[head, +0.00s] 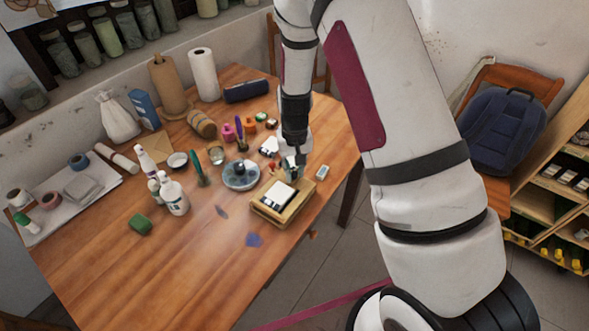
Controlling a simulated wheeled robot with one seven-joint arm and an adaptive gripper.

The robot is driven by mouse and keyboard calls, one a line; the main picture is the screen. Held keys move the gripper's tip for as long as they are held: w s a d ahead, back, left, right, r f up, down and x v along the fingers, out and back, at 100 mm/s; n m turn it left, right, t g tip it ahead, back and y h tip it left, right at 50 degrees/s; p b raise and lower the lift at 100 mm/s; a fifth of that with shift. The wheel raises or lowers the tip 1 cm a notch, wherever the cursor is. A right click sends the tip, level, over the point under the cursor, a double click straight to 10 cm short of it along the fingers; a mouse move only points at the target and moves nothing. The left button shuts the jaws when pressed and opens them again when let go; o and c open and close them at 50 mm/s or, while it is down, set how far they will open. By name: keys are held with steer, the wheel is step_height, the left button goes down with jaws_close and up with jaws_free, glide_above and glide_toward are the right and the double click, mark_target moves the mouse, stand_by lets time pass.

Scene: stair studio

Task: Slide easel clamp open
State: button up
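My gripper (297,158) points down over the right part of the wooden table (177,259), just behind a small wooden stand (297,212). Its fingers are small and partly lost among the objects there, so I cannot tell whether they are open or shut. The stand is low and box-like, with a black and white piece (279,195) on top. I cannot make out an easel clamp for certain; the stand may be part of the easel. A small grey-green item (291,169) is close to the fingertips; I cannot tell whether they touch.
A round grey dish (240,177) and white bottles (173,196) stand left of the stand. Paper rolls (203,74) and a white sack (117,119) are at the back. The table's front left is mostly clear. A chair with a blue backpack (504,130) and shelves (560,193) are at right.

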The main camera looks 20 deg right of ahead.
jaws_close()
steer(key=shift+w+d+b, duration=0.45)
steer(key=shift+w+d, duration=0.2)
steer(key=shift+d, duration=0.15)
steer(key=shift+o, duration=1.7)
jaws_free()
step_height(320, 180, up, 12)
